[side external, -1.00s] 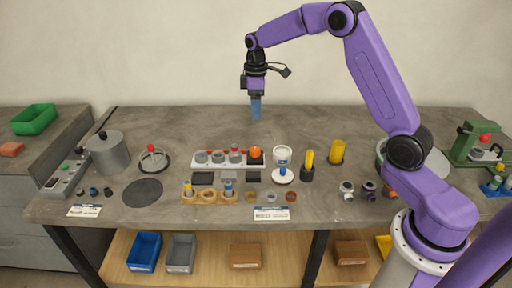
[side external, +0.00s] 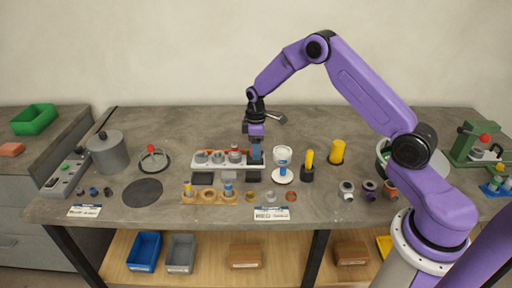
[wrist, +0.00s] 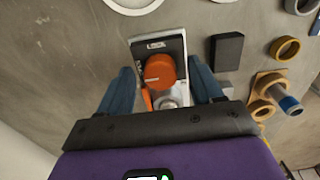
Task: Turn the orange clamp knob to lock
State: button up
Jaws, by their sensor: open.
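The orange clamp knob (wrist: 159,71) sits at the end of the white frame jig (side external: 220,165), on a dark plate with a small label (wrist: 155,46). In the wrist view the knob lies between my two blue fingers, with visible space on both sides. My gripper (wrist: 162,88) is open and holds nothing. In the side view my gripper (side external: 256,158) points straight down at the right end of the jig and hides the knob there. Several grey round pieces (side external: 218,157) sit along the jig, and one grey piece (wrist: 168,102) shows beside the knob.
A wooden holder (side external: 207,197) with pegs and rings stands in front of the jig. A white and blue stand (side external: 283,172) is close on the right, with a yellow cylinder in a dark cup (side external: 308,170) beyond it. The table behind the jig is clear.

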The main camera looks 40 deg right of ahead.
jog(key=shift+f, duration=0.15)
jog(key=c, duration=1.1)
jog(key=shift+o, duration=0.2)
jog(key=shift+m, duration=0.4)
jog(key=m, duration=0.8)
jog(key=shift+a+m, duration=0.1)
jog(key=shift+m, duration=0.2)
jog(key=m, duration=0.4)
jog(key=shift+a, duration=0.1)
jog(key=shift+m, duration=2.2)
